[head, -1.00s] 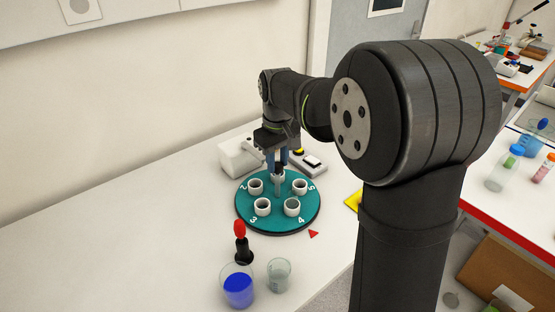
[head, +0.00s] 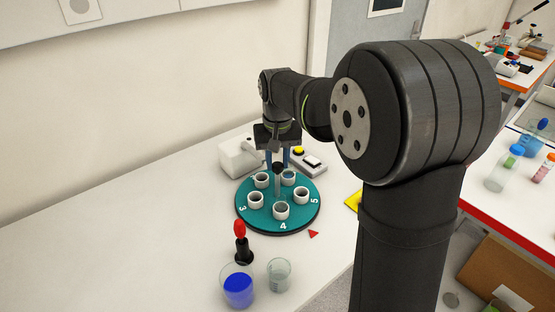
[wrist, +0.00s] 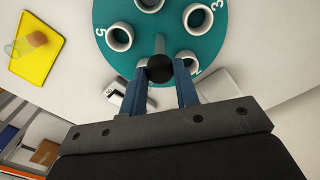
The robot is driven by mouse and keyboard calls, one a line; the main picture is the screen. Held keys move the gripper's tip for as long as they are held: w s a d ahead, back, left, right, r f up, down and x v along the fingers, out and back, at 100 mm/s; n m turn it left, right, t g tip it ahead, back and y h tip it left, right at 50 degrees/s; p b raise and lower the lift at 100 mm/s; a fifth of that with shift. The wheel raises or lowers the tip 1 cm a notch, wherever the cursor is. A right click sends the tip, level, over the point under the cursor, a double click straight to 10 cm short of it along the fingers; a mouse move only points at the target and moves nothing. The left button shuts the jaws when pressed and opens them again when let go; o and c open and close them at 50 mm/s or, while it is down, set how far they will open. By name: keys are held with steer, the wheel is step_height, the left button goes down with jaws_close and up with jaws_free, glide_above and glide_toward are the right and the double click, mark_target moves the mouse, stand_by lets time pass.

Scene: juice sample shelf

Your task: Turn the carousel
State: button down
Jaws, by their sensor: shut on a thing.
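The round teal carousel (head: 248,222) lies flat on the white table and bears several white cups around its rim, with white numbers. It also shows in the wrist view (wrist: 172,22). A post with a black knob (head: 278,167) rises from its middle; the knob shows between my fingers in the wrist view (wrist: 160,68). My gripper (head: 278,160), with blue fingers, points down and is shut on the knob. A red arrow mark (head: 313,234) lies on the table by the carousel's lower right edge, between numbers 4 and 5.
A black bottle with a red top (head: 240,240), a beaker of blue liquid (head: 238,290) and a clear beaker (head: 279,275) stand in front of the carousel. A white box (head: 236,158) and a small device (head: 312,163) stand behind it. A yellow tray (wrist: 30,73) lies beside it. The table's left is clear.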

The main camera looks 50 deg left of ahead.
steer(key=shift+m, duration=7.4)
steer(key=shift+f+m, duration=0.1)
steer(key=shift+m, duration=7.4)
